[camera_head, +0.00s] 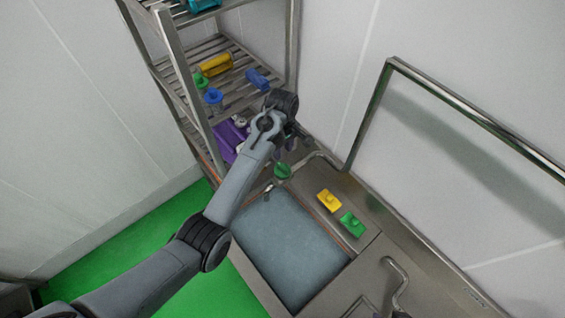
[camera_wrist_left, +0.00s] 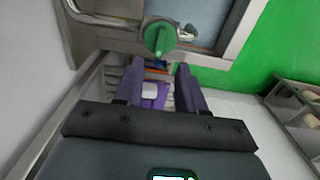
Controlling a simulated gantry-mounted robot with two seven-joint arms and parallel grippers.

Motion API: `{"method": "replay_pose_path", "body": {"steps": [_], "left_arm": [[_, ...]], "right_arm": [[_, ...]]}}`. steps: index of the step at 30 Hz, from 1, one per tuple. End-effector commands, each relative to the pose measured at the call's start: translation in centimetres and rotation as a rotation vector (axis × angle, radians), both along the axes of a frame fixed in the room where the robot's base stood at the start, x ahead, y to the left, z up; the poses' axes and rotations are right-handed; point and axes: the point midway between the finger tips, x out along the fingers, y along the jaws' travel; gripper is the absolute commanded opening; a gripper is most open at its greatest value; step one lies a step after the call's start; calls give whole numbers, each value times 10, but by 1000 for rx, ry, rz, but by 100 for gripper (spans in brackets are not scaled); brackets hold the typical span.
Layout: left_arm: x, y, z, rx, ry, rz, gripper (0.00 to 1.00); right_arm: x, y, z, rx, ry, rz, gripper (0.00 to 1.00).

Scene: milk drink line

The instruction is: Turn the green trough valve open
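The green trough valve (camera_head: 283,171) is a round green knob at the far edge of the water-filled trough (camera_head: 318,232), by the metal pipe. In the left wrist view the green valve (camera_wrist_left: 160,38) shows just beyond the fingertips, roughly centred between them. My left gripper (camera_head: 287,148) reaches down above and behind the valve in the head view, partly hidden by its own wrist. In the left wrist view my left gripper (camera_wrist_left: 160,67) has its two dark fingers apart with nothing held between them. Whether a finger touches the valve cannot be told. My right gripper is not in view.
A yellow block (camera_head: 329,200) and a green block (camera_head: 352,224) lie on the counter right of the trough. A metal rack (camera_head: 185,85) with coloured items stands at the back left. A purple item (camera_head: 229,140) sits low by the rack.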

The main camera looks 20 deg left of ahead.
Motion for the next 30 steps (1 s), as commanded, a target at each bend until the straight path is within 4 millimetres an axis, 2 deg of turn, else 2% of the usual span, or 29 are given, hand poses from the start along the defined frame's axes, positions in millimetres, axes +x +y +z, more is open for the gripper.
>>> {"method": "replay_pose_path", "body": {"steps": [9,15,21,30], "left_arm": [[-2,1,-51,1,5,0,39],[-1,1,-78,1,3,1,39],[-1,1,-91,0,2,0,39],[-1,1,-93,0,1,1,39]], "right_arm": [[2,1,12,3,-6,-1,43],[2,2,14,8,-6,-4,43],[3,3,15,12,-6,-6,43],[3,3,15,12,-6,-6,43]]}}
